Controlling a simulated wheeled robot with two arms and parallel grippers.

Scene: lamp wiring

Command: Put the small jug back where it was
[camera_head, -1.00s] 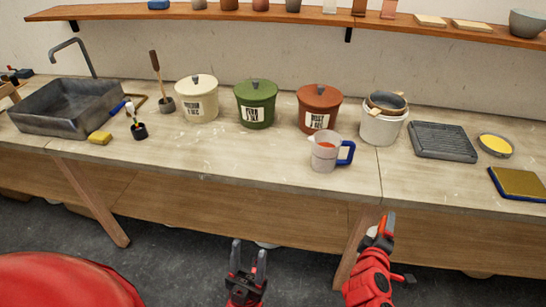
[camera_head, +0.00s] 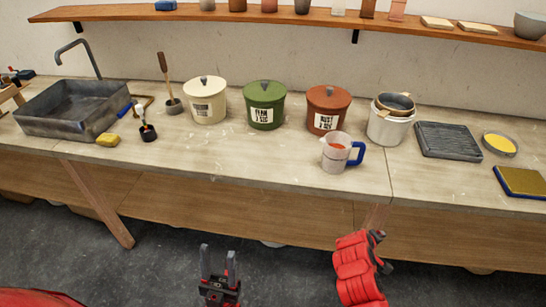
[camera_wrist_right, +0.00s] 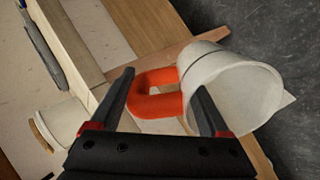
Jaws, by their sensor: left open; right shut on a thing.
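A small white jug (camera_wrist_right: 238,88) with an orange handle (camera_wrist_right: 153,93) shows in the right wrist view. My right gripper (camera_wrist_right: 165,85) is shut on that orange handle. The jug's open mouth faces the lower right of that view, and I see nothing inside it. In the head view my right arm hides the small jug. My left gripper (camera_head: 218,262) is open and empty, in front of the bench and below its top. A larger jug (camera_head: 336,152) with a blue handle and something orange-red in it stands upright on the bench (camera_head: 250,165).
Cream (camera_head: 205,108), green (camera_head: 265,112) and rust-red (camera_head: 325,112) lidded pots stand along the back. Right of them are a white bucket (camera_head: 388,128), a dark ridged tray (camera_head: 448,141) and a yellow-filled dish (camera_head: 499,144). A sink (camera_head: 60,115) is at left. The bench's front middle is clear.

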